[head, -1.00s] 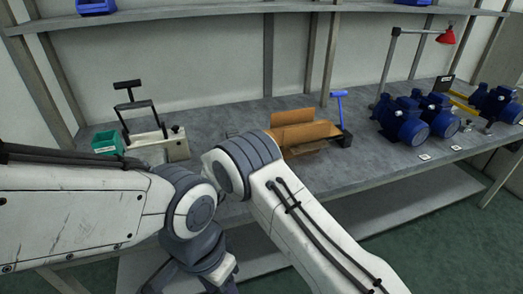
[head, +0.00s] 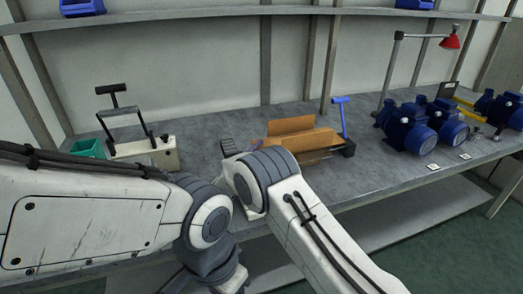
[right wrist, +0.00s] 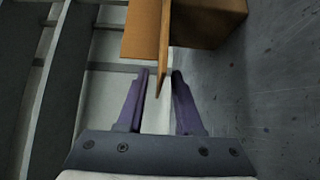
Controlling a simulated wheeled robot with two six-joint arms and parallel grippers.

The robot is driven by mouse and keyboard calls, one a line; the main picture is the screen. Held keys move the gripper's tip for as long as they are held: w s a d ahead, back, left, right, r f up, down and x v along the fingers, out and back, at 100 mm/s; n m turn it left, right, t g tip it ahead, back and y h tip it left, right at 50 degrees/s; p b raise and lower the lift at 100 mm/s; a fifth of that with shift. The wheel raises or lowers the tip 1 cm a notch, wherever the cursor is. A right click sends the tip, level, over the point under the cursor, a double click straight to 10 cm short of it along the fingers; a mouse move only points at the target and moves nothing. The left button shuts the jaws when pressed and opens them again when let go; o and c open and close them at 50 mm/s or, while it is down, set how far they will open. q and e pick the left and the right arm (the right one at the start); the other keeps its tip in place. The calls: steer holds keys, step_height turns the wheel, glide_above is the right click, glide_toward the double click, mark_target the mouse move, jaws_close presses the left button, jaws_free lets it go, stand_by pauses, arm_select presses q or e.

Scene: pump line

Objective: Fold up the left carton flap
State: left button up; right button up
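The brown cardboard carton (head: 305,141) lies on the grey bench. One panel (head: 290,125) stands raised at its back and a lower flap (head: 315,157) shows at the front. My right gripper (head: 230,148) is partly hidden behind my arm, just left of the carton. In the right wrist view my gripper (right wrist: 161,72) has its two purple fingers apart. A thin carton flap (right wrist: 164,45) reaches down edge-on between them, with gaps visible on both sides. The carton's body (right wrist: 215,20) is to the right of that flap. My left arm enters from the left; its gripper is not visible.
A blue-handled tool (head: 341,112) stands right of the carton. A white device with a black lever (head: 150,151) and a green bin (head: 88,148) are at left. Several blue pumps (head: 408,130) and a red lamp (head: 450,42) are at right. Bench between device and carton is mostly clear.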

jaws_close()
steer(key=shift+d, duration=0.1)
stand_by(1.3)
